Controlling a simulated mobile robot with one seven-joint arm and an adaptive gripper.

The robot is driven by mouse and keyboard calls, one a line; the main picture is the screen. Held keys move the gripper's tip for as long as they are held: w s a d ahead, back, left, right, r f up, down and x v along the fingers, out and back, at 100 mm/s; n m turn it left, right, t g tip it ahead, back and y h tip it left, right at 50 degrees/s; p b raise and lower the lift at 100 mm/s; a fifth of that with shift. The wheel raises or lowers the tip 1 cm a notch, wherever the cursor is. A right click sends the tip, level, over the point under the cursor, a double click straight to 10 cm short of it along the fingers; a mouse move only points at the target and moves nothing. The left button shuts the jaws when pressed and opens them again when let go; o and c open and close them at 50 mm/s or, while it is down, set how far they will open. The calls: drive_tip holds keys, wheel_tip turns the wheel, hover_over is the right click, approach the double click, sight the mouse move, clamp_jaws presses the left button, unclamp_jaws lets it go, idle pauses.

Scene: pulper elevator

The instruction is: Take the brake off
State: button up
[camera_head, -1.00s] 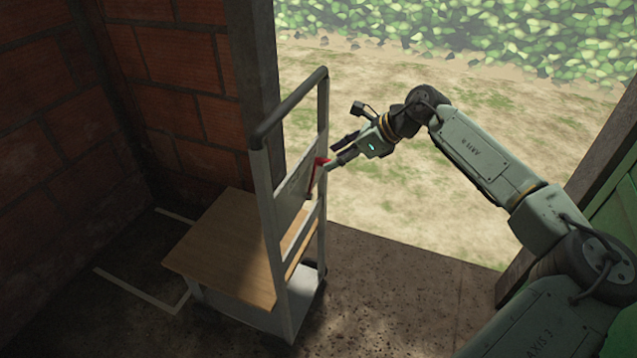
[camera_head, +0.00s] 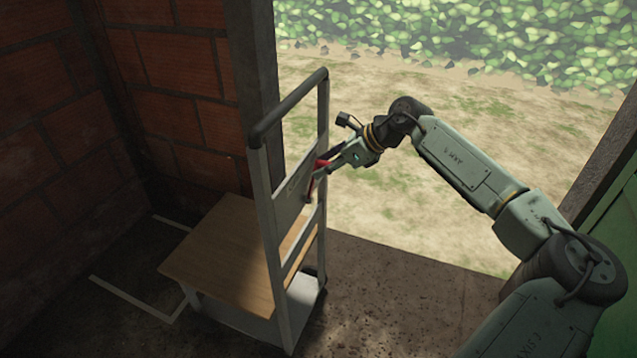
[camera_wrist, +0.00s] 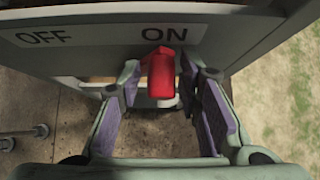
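The cart (camera_head: 228,250) has a wooden top and a grey upright frame with a black handle bar. A red brake lever (camera_head: 321,166) sits at the frame's panel. In the wrist view the red lever (camera_wrist: 161,75) points down under the word ON; the word OFF is to its left. My gripper (camera_head: 322,171) reaches the panel from the right. In the wrist view my gripper (camera_wrist: 160,88) is open, its purple-padded fingers one on each side of the lever, with visible gaps.
Brick walls (camera_head: 75,130) stand behind and left of the cart. White line markings (camera_head: 130,298) lie on the dark floor at left. A wide doorway opens onto grassy ground (camera_head: 440,210) at right. A green panel (camera_head: 610,225) stands at the far right.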

drive_tip(key=shift+w, duration=0.1)
drive_tip(key=shift+c, duration=1.3)
drive_tip(key=shift+r, duration=0.1)
drive_tip(key=shift+s+a+r, duration=0.2)
drive_tip(key=shift+s+r, duration=0.05)
drive_tip(key=shift+s, duration=0.35)
drive_tip(key=shift+s+a+r, duration=0.15)
drive_tip(key=shift+s+r, duration=0.05)
drive_tip(key=shift+s, duration=0.5)
drive_tip(key=shift+s+a+r+b, duration=0.15)
drive_tip(key=shift+s+a+b, duration=0.15)
drive_tip(key=shift+s, duration=0.35)
drive_tip(key=shift+s+a+r+b, duration=0.1)
drive_tip(key=shift+s+a+b, duration=0.15)
drive_tip(key=shift+s, duration=0.4)
